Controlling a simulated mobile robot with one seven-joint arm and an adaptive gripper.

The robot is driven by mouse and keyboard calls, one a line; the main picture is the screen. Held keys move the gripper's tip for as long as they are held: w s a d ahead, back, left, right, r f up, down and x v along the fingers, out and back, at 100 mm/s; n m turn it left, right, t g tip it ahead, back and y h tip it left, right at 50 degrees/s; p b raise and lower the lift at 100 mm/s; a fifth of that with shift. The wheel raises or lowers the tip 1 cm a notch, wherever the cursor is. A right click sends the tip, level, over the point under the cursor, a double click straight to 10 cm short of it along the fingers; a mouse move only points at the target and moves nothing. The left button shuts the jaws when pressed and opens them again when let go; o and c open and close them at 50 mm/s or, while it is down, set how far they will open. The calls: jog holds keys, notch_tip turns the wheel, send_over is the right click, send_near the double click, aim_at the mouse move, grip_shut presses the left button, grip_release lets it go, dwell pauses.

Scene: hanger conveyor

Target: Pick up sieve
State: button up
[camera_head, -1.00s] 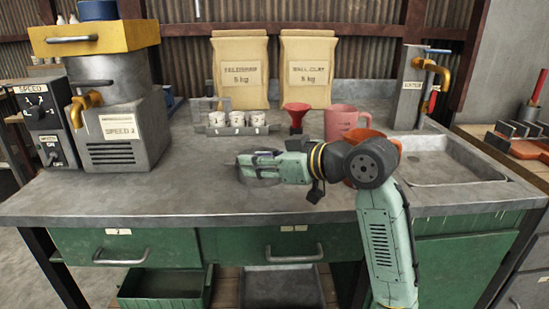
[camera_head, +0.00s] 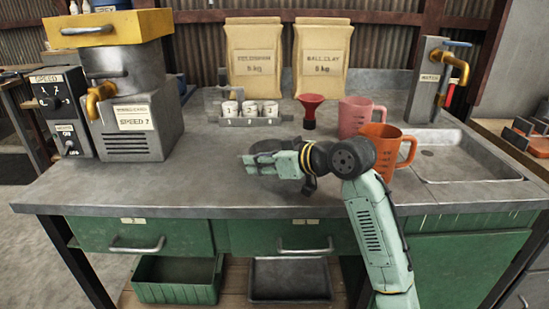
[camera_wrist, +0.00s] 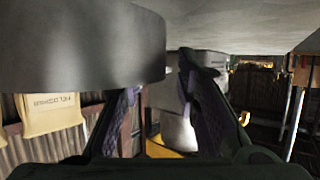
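A low, round grey vessel that looks like the sieve (camera_head: 266,167) sits on the grey worktop, largely hidden under my gripper (camera_head: 246,164). In the wrist view, which is upside down, a large smooth grey curved wall (camera_wrist: 70,45), likely the same vessel, fills the upper left. My gripper there (camera_wrist: 160,80) has its two dark fingers apart, with a gap between them. The left fingertip meets the wall's lower edge in the picture; the right finger lies to the right of the wall. I cannot tell whether either finger touches it.
Behind stand a rack of small white cups (camera_head: 250,110), a red funnel (camera_head: 311,108), a pink jug (camera_head: 358,115) and two paper bags (camera_head: 254,62). An orange jug (camera_head: 398,155) stands close behind my arm. A mixer (camera_head: 135,125) is left; a sink (camera_head: 450,160) is right.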

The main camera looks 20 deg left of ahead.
jog(key=shift+w+a+f, duration=0.15)
jog(key=shift+a, duration=0.15)
jog(key=shift+c, duration=0.3)
grip_shut()
